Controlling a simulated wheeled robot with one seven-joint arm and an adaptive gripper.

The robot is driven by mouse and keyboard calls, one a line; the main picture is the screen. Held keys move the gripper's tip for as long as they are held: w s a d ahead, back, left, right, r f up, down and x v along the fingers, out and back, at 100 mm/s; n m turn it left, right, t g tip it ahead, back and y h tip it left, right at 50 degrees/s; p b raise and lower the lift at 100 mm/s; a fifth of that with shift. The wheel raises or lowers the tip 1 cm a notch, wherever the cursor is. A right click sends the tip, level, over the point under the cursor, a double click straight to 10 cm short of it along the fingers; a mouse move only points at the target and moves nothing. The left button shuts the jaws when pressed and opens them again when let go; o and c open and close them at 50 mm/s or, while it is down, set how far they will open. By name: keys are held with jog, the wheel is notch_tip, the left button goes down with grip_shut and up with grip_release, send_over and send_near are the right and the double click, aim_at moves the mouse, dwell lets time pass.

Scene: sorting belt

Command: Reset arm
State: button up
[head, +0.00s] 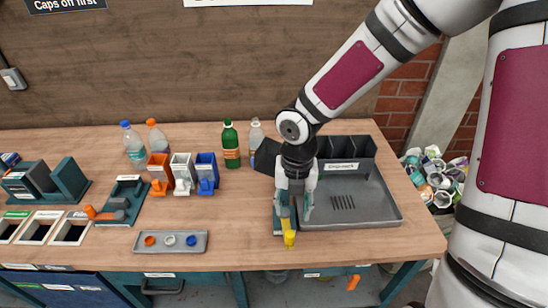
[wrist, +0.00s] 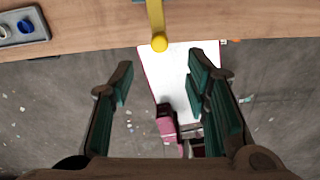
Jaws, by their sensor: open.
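My gripper (head: 295,212) points down over the front of the wooden bench, left of the grey tray. In the wrist view my gripper (wrist: 160,68) shows two green-padded fingers spread wide with nothing held between them. A yellow handle (head: 289,239) with a rounded end is just below the fingers at the bench's front edge. In the wrist view the yellow handle (wrist: 156,22) lies ahead of the fingertips, apart from them. My gripper hides part of the handle's base.
The grey tray (head: 380,212) is close on the right. A small tray with coloured caps (head: 171,250) lies left. Orange, white and blue holders (head: 206,175) and bottles (head: 231,145) stand behind. A bin of crushed containers (head: 436,178) is far right. Bare bench (head: 240,215) lies left of my gripper.

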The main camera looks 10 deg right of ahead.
jog(key=s+d+r+m+t+h, duration=0.1)
jog(key=s+d+r+m+h, duration=0.15)
jog(key=r+m, duration=0.5)
jog(key=s+d+r+m+t+h, duration=0.1)
jog(key=s+d+r+m, duration=0.25)
jog(key=r+m, duration=0.45)
jog(key=s+r+m+t+y, duration=0.3)
jog(key=s+r+m, duration=0.5)
jog(key=m, duration=0.9)
jog(key=shift+s+a+r+t, duration=0.25)
jog(key=shift+a+r, duration=0.2)
jog(key=shift+r, duration=0.3)
jog(key=shift+w+m+y, duration=0.1)
jog(key=shift+m+y, duration=0.15)
